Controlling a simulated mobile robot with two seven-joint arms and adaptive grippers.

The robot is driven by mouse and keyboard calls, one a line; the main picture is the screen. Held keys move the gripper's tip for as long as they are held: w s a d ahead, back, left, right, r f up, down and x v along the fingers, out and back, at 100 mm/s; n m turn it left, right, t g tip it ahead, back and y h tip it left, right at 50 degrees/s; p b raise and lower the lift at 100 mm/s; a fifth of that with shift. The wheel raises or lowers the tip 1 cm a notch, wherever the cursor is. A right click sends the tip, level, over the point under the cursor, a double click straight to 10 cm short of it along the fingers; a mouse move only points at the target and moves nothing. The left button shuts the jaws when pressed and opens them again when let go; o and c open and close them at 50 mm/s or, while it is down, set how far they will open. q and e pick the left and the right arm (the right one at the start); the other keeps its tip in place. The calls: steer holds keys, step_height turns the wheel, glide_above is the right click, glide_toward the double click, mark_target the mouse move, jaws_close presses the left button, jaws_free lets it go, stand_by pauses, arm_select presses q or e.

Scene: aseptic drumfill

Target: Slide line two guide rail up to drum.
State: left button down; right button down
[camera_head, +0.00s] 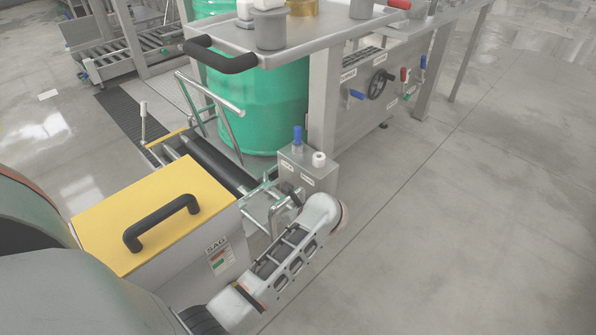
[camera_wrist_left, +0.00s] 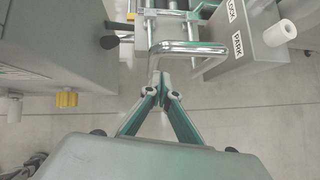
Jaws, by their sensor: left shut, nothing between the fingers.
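A green drum (camera_head: 262,105) stands upright beneath the steel table. A bent chrome bar (camera_wrist_left: 190,47), which looks like the guide rail's handle, shows in the left wrist view beside a grey box (camera_wrist_left: 258,35) labelled LOCK and PARK. The box also shows in the head view (camera_head: 308,173), with a blue knob and a white knob. My left gripper (camera_wrist_left: 162,88) is shut and empty, its fingertips at the bar's near end; I cannot tell whether they touch. In the head view sloped chrome bars (camera_head: 222,110) stand close to the drum. No line number is readable. My right gripper is not in view.
A yellow-topped cabinet (camera_head: 110,225) with a black handle stands left of my forearm. The steel table (camera_head: 310,38) with a black handle overhangs behind. A panel with valves and a handwheel (camera_head: 378,85) is at the right. The floor at right is clear.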

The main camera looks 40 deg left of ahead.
mark_target(274, 208)
arm_select(q)
steer(key=shift+w+a+f, duration=0.1)
steer(key=shift+w+a, duration=0.2)
steer(key=shift+a, duration=0.55)
steer(key=shift+w+a, duration=0.25)
steer(key=shift+a, duration=0.6)
steer(key=shift+a+b, duration=0.4)
steer(key=shift+a, duration=0.85)
